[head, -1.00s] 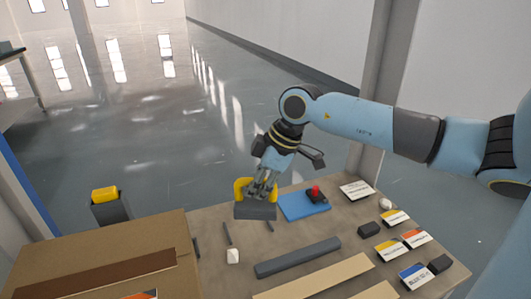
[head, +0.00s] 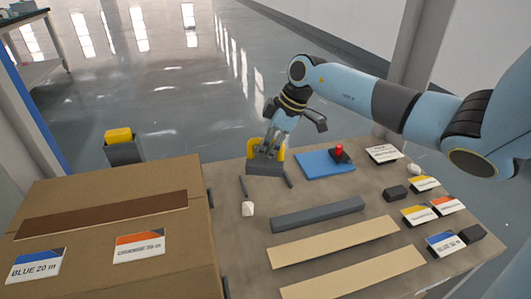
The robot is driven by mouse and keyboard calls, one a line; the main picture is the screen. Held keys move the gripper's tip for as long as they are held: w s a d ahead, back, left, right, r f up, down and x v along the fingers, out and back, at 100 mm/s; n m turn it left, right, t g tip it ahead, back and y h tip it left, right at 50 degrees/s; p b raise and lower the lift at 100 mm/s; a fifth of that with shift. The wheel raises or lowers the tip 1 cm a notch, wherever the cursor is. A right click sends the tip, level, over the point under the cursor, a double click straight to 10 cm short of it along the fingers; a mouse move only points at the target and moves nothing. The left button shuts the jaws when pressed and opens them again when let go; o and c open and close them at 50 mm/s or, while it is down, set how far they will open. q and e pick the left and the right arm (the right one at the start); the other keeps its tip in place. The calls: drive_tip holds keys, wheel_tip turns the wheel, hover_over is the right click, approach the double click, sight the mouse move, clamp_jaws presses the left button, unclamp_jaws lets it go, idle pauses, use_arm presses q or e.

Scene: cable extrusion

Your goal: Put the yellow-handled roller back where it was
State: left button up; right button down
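The yellow-handled roller (head: 265,169) is a dark grey block with an upright yellow handle, at the back of the workbench left of the blue mat. My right gripper (head: 268,150) reaches down from above with its fingers close together at the handle, and appears shut on it. The fingers hide the middle of the handle. The roller looks upright; I cannot tell whether its base touches the bench. Thin dark strips lie just in front of it at either side. My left gripper is not in view.
A red-topped device (head: 339,154) stands on the blue mat (head: 315,168). A grey bar (head: 318,215), a white piece (head: 248,209), small dark blocks and label cards are on the bench. A large cardboard box (head: 105,205) fills the left front, with a yellow-topped post (head: 122,148) behind it.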

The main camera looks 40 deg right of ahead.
sight(265, 158)
wheel_tip(265, 158, down, 4)
drive_tip(key=shift+r+b, duration=0.2)
drive_tip(key=shift+b, duration=0.6)
drive_tip(key=shift+f, duration=0.3)
drive_tip(key=shift+r, duration=0.1)
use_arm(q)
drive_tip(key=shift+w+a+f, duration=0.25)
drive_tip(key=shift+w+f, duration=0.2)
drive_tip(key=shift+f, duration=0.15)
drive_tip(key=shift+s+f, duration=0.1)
use_arm(e)
drive_tip(key=shift+f, duration=0.45)
drive_tip(key=shift+f, duration=0.1)
